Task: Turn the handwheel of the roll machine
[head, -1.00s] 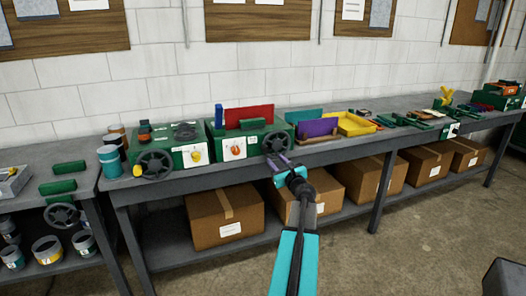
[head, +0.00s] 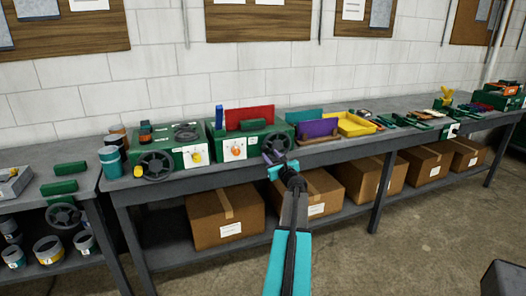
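Two green machines stand side by side on the long bench. The right one (head: 253,135) has a white plate with an orange knob, red and blue pieces on top, and a dark spoked handwheel (head: 276,143) at its right front. The left one (head: 186,149) has a yellow knob and a handwheel (head: 156,166) at its left front. I cannot tell from markings which is the roll machine. My gripper (head: 271,160) is at the lower edge of the right machine's handwheel. Whether it touches the rim, and whether its small fingers are open, I cannot tell.
The grey bench (head: 345,152) runs along the wall, with a yellow tray (head: 356,124) and a purple piece (head: 316,128) right of the wheel. Cardboard boxes (head: 228,217) sit on its lower shelf. A third handwheel (head: 63,216) is at the left bench. Floor in front is clear.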

